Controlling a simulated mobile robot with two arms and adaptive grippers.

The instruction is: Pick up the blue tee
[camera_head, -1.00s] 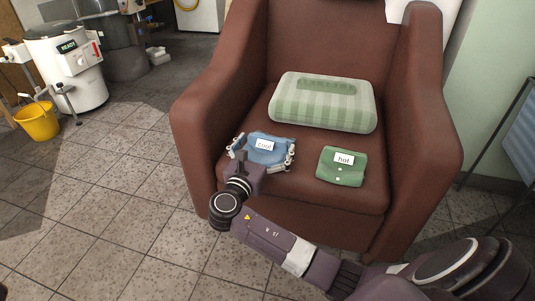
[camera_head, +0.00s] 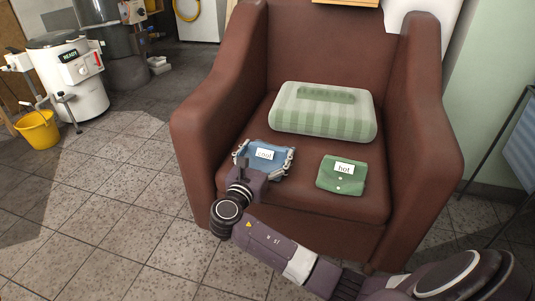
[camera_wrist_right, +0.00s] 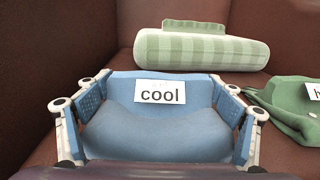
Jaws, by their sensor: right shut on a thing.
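The blue tee (camera_head: 262,165), folded and labelled "cool", is at the front left of the brown armchair's seat. My right gripper (camera_head: 265,157) has its fingers on either side of it and is shut on it. In the right wrist view the blue tee (camera_wrist_right: 155,130) fills the space between the two fingers of my right gripper (camera_wrist_right: 155,115), its cloth bunched upward between them. I cannot tell whether it is clear of the seat. My left gripper is not in view.
A folded green garment (camera_head: 341,175) labelled "hot" lies to the right on the seat. A green striped folded bundle (camera_head: 322,112) lies behind both. The armchair (camera_head: 190,125) has high arms on both sides. A yellow bucket (camera_head: 38,130) stands on the floor at left.

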